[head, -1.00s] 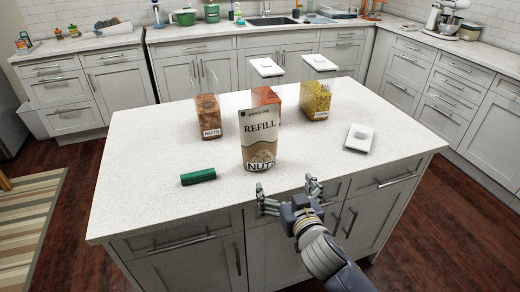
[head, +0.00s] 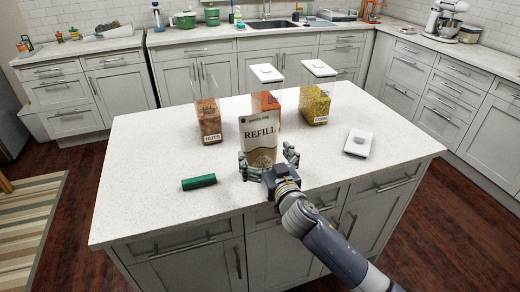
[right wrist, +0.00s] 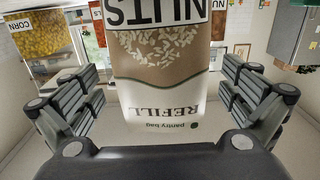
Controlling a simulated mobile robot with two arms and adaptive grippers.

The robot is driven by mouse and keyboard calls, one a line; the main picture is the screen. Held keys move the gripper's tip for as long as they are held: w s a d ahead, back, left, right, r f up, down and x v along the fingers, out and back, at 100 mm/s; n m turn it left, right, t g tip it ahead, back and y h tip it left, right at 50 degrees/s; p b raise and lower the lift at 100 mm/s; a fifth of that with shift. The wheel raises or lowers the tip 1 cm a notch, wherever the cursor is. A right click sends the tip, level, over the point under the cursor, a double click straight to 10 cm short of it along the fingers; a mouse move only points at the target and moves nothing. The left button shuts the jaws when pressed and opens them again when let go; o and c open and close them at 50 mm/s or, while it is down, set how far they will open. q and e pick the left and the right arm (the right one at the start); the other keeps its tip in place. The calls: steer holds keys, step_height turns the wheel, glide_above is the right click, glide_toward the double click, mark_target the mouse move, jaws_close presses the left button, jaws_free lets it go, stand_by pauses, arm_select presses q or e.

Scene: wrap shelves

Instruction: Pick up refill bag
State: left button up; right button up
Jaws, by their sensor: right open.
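The refill bag (head: 260,133), brown and cream with the word REFILL, stands upright on the white island counter near its front edge. My right gripper (head: 268,165) is open in front of the bag's lower part, with one finger to each side of it. In the right wrist view the bag (right wrist: 160,75) appears upside down between the open fingers (right wrist: 158,100), with a visible gap on both sides. The lower part of the bag is hidden by my gripper in the head view. My left gripper is not in view.
Behind the bag stand clear containers of nuts (head: 208,120), an orange food (head: 266,104) and corn (head: 314,104). A white lid (head: 359,142) lies to the right and a green object (head: 198,181) to the left.

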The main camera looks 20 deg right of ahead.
mark_target(263, 152)
steer(key=shift+w+a+p, duration=0.1)
steer(key=shift+w+p, duration=0.2)
steer(key=shift+w, duration=1.5)
steer(key=c, duration=1.1)
steer(key=shift+o, duration=0.2)
steer(key=shift+r, duration=0.2)
